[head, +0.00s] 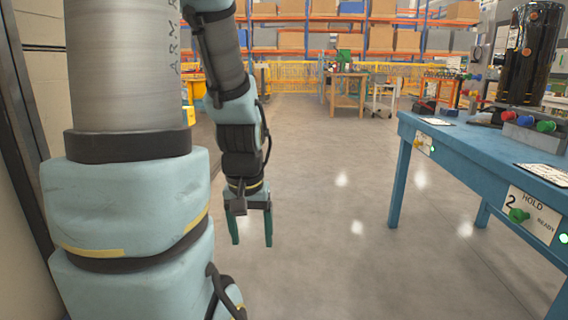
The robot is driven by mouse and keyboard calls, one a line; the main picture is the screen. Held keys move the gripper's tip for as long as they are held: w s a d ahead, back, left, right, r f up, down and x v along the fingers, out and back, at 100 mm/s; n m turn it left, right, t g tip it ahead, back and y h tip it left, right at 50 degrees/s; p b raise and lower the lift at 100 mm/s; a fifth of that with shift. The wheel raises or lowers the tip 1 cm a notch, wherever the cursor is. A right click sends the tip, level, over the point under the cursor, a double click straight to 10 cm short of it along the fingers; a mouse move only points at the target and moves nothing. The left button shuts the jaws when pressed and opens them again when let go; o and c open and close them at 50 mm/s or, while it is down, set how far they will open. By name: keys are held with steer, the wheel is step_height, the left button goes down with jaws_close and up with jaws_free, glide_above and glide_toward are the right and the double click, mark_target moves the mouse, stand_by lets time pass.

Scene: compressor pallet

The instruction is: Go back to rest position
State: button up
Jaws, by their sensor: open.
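My gripper (251,228) hangs pointing down over bare floor, left of the middle of the head view. Its two green fingers are apart with nothing between them. My arm is folded, with its thick lower links filling the left side of the view and the forearm coming down behind them. The gripper is well apart from the blue table at the right.
A blue table (460,150) at the right holds a black cylinder (529,55), a block with colored knobs (535,132) and labels. A wall stands close at left. A wooden bench (346,90), yellow fence and shelves stand far back. The middle floor (330,200) is clear.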

step_height(320, 180, up, 35)
steer(key=p, duration=3.3)
steer(key=shift+f, duration=0.15)
